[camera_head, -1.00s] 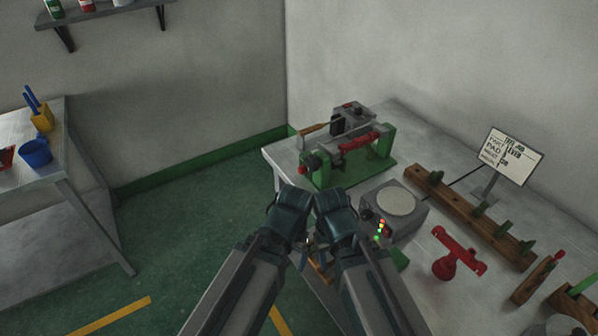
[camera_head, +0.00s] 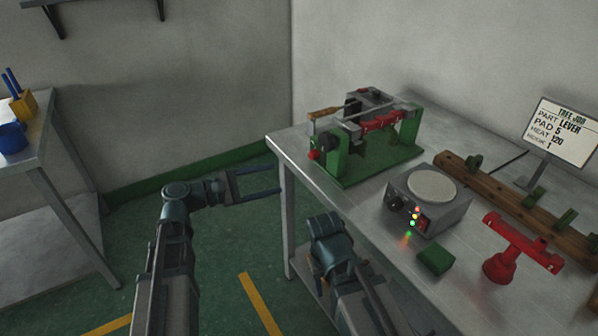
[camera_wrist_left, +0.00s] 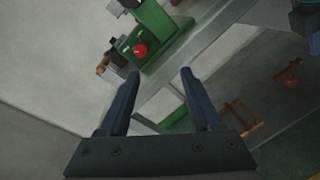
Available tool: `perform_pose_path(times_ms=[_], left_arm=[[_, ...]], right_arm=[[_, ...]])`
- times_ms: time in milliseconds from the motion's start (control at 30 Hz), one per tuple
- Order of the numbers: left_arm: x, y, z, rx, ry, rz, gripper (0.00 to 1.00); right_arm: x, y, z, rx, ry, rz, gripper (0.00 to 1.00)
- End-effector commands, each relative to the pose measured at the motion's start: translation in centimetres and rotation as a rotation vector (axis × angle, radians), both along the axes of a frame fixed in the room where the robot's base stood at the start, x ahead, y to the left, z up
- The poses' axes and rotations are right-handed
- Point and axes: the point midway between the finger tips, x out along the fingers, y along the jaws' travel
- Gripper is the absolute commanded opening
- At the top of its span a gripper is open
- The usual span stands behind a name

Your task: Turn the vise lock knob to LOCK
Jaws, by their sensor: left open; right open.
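The green vise (camera_head: 372,138) stands at the back left corner of the table, with grey and red parts between its green end plates. Its red lock knob (camera_head: 313,155) is on the left end, and it also shows in the left wrist view (camera_wrist_left: 140,50), beyond the fingers. I cannot read the knob's setting. My left gripper (camera_head: 275,179) is open and empty, left of the table edge, below and left of the knob and apart from it. My right gripper (camera_head: 327,243) is low by the table's front edge; its fingers are mostly hidden.
A grey hot plate unit (camera_head: 428,198) with lit lamps, a green block (camera_head: 435,261) and a red stand (camera_head: 510,250) are on the table (camera_head: 365,205). A wooden rack (camera_head: 510,205) and a sign (camera_head: 562,130) stand behind. Another table (camera_head: 40,160) is far left.

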Motion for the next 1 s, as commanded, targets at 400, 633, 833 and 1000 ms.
perform_pose_path(times_ms=[400,633,833,1000], left_arm=[[1.3,1.8,1.2,-0.13,0.023,0.057,0.66],[3.3,-1.6,1.1,-0.129,0.022,0.052,0.66],[5.4,-5.2,1.1,-0.127,0.022,0.052,0.66],[6.8,-7.5,1.1,-0.127,0.022,0.053,0.66]], right_arm=[[0.0,0.0,-1.1,0.0,0.0,0.0,0.5],[0.0,0.0,-1.1,0.0,0.0,0.0,0.5],[0.0,0.0,-1.1,0.0,0.0,0.0,0.5],[0.0,0.0,-1.1,0.0,0.0,0.0,0.5]])
